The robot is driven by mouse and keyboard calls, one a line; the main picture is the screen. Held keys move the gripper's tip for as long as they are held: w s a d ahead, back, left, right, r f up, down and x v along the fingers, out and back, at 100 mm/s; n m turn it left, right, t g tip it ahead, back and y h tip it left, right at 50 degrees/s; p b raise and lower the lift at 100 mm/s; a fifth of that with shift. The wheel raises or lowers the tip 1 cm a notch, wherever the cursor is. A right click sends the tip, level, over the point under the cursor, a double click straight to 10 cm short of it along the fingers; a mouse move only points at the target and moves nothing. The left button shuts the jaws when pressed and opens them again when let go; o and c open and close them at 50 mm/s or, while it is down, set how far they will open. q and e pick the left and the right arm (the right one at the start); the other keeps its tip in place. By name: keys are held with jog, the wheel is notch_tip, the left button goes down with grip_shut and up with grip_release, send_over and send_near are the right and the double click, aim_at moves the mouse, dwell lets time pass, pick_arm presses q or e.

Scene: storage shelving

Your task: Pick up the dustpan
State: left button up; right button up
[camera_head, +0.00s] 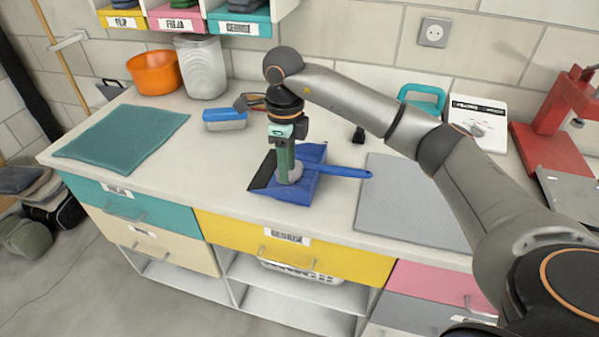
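The blue dustpan (309,182) lies on the countertop near its front edge, above the yellow drawer. Its blue handle (345,171) points right, and its dark lip faces left. My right gripper (289,174) reaches down over the pan, with its green finger part in front of the pan's middle. A small greyish rounded shape shows at the fingertips; I cannot tell what it is. I cannot tell whether the fingers are open or shut, or whether they touch the pan. The handle is clear of the gripper. My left gripper is not in view.
A blue-topped brush or block (224,119) lies left of my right gripper. A teal mat (122,136) lies at the left, a grey mat (405,203) at the right.

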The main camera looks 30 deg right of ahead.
aim_at(289, 189)
notch_tip(289, 189, down, 8)
jog(key=shift+d+r+p, duration=0.1)
jog(key=shift+p, duration=0.4)
grip_shut()
jog(key=shift+w, duration=0.1)
dwell(1.2)
